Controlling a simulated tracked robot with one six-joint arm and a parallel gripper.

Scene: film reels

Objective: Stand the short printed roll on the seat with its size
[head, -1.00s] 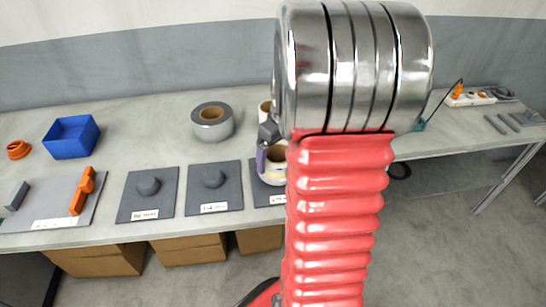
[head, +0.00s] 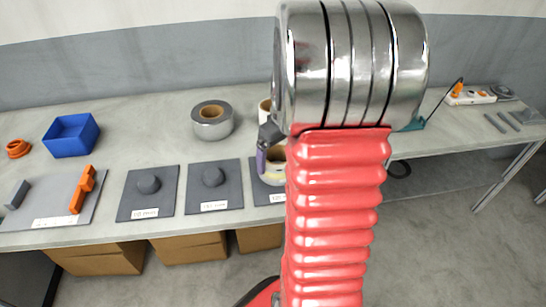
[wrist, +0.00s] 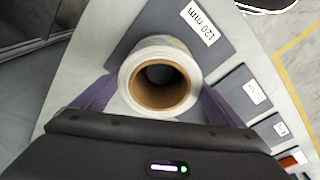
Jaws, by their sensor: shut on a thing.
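The short printed roll (head: 272,179) is pale with a yellow print and a brown core. It stands upright between the purple fingers of my gripper (head: 262,160), partly hidden by my arm in the head view. In the wrist view the roll (wrist: 160,49) shows end-on, gripped from both sides by my gripper (wrist: 158,97). It is at the rightmost dark seat plate (head: 262,198), whose label (wrist: 200,23) reads 120 mm in the wrist view. I cannot tell whether the roll touches the plate; its peg is hidden. Two other seats, left (head: 135,203) and middle (head: 205,196), have bare round pegs.
A grey roll (head: 212,124) stands behind the middle seat. Another roll (head: 264,106) is mostly hidden behind my arm. A blue bin (head: 71,137), an orange ring (head: 18,149) and a grey board (head: 50,211) with an orange part are at left. The bench between bin and grey roll is clear.

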